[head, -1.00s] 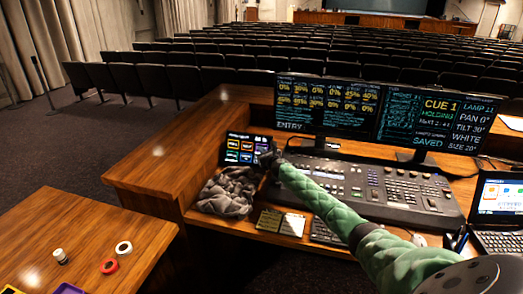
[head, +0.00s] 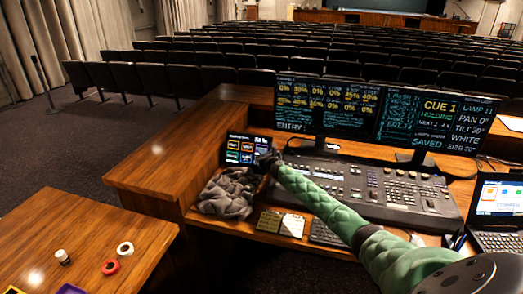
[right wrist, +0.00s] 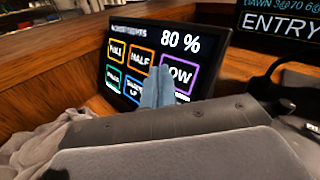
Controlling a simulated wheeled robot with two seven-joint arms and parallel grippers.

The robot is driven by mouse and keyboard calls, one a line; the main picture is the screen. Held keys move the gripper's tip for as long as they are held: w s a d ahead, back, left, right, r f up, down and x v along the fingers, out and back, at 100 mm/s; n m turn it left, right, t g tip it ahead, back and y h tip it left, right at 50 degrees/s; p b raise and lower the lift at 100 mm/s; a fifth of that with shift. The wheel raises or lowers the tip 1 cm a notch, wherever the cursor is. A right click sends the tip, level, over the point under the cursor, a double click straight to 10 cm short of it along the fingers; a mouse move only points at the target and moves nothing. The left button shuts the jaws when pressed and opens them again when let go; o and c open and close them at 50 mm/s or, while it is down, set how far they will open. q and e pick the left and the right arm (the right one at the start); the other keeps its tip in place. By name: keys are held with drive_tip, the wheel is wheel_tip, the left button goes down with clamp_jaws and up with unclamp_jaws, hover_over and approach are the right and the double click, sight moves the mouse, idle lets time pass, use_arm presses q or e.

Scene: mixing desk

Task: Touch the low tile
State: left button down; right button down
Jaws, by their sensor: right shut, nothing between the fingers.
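The low tile (right wrist: 181,76) is a purple-outlined square reading "LOW", at the right end of the top row on a black touch screen (right wrist: 118,98). The screen, also in the head view (head: 232,159), leans at the desk's left end and reads "80 %". My right gripper (right wrist: 158,88) is shut and empty, its pale blue fingertips in front of the screen. They overlap the low tile's left part and hide part of the lower row. I cannot tell whether they touch the glass. In the head view the right gripper (head: 266,159) is at the screen's right side. My left gripper is not in view.
A crumpled grey cloth (head: 228,194) lies just below the screen. The mixing console (head: 375,190), two monitors (head: 330,105) and a laptop (head: 497,205) fill the desk to the right. A side table (head: 60,230) holds tape rolls (head: 124,248).

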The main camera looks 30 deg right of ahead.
drive_tip(key=s+a+r+p, duration=0.2)
drive_tip(key=a+p, duration=0.1)
drive_tip(key=shift+s+r+p, duration=0.2)
drive_tip(key=shift+s+p, duration=0.1)
drive_tip(key=shift+s, duration=0.05)
idle(0.8)
